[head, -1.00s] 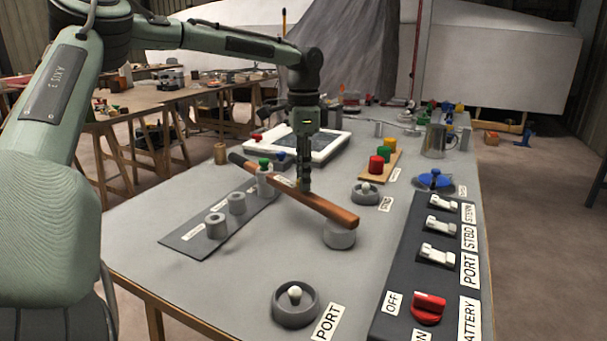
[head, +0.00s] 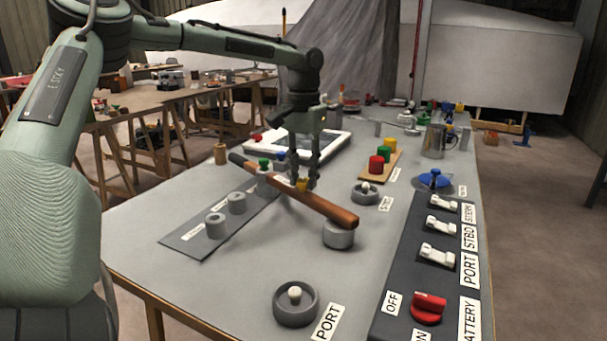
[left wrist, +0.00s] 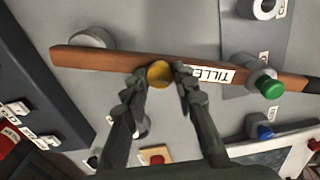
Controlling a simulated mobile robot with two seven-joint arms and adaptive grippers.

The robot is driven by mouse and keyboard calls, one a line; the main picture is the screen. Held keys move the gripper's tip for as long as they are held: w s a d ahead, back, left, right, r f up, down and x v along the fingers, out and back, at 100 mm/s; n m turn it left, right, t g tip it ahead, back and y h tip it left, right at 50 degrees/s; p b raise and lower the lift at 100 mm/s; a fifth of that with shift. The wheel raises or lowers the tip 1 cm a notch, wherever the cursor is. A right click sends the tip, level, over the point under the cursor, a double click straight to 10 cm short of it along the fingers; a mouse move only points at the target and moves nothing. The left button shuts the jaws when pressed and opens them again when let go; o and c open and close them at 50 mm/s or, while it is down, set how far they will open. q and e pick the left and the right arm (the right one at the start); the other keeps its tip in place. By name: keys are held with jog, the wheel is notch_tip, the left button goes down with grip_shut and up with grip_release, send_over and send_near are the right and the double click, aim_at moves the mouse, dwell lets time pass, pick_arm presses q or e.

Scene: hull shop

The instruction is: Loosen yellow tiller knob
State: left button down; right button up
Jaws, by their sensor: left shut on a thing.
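The yellow tiller knob (head: 302,184) sits on the wooden tiller (head: 330,208), near the middle of the bar. It shows as a round yellow top (left wrist: 159,74) in the left wrist view, beside the tiller label (left wrist: 212,75). My left gripper (head: 308,178) points down over the tiller, with one finger on each side of the knob. In the left wrist view its fingertips (left wrist: 160,75) are closed on the knob. The tiller's near end rests over a grey round post (head: 339,235). My right gripper is in neither view.
A green knob (head: 265,163) and a blue knob (head: 280,156) stand by the tiller's far part. A switch panel (head: 395,265) with a red battery switch (head: 428,308) is at right. A port ring (head: 295,305) lies in front. A tablet (head: 325,148) lies behind.

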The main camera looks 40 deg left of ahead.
aim_at(303, 180)
pick_arm(q)
jog(key=shift+n, duration=1)
jog(key=c, duration=1.2)
grip_release()
notch_tip(303, 180, up, 12)
